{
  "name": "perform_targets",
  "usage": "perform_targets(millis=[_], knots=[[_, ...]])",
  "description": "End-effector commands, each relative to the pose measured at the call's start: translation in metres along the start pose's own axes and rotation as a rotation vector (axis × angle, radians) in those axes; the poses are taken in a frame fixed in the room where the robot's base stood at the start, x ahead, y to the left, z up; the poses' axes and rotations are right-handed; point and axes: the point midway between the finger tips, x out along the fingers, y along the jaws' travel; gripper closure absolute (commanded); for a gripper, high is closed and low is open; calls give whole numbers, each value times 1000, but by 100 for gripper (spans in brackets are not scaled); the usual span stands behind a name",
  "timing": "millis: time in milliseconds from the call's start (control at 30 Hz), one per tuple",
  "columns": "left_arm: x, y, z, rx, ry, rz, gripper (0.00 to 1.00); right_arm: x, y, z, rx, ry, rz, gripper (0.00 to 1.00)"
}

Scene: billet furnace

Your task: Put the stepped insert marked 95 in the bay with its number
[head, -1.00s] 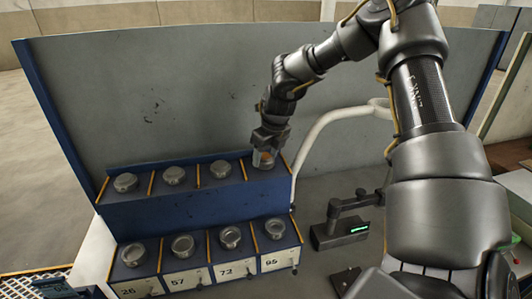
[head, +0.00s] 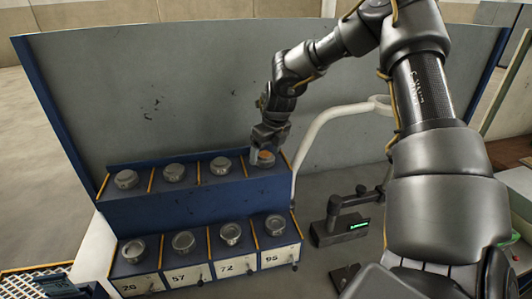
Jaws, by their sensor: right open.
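A blue two-tier rack stands against the grey panel. Its lower tier has bays marked 26, 57, 72 and 95; the bay marked 95 (head: 276,257) is the rightmost. My right gripper (head: 264,158) is open at the upper tier's rightmost bay, pointing down, around or just above the insert (head: 264,160) there. No number is readable on any insert. My left gripper is not in view.
A white curved pipe (head: 330,120) rises just right of the rack. A dark device with a green display (head: 345,230) stands on the surface right of the lower tier. A white mesh tray (head: 30,285) lies at the lower left.

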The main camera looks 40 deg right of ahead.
Motion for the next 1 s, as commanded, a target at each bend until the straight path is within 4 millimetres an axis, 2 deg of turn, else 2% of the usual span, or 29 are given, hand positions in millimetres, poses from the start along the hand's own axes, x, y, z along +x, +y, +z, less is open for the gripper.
perform_targets(millis=[167,300,500,700,1000], knots=[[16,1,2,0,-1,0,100,-29,0,1,-1,-9,-1,23],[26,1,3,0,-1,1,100,-60,0,0,0,-8,-2,23],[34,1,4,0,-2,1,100,-96,0,0,-1,-4,-3,23],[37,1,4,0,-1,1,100,-112,0,0,1,-1,-1,23],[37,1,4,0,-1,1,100,-115,0,0,0,0,-1,23]])
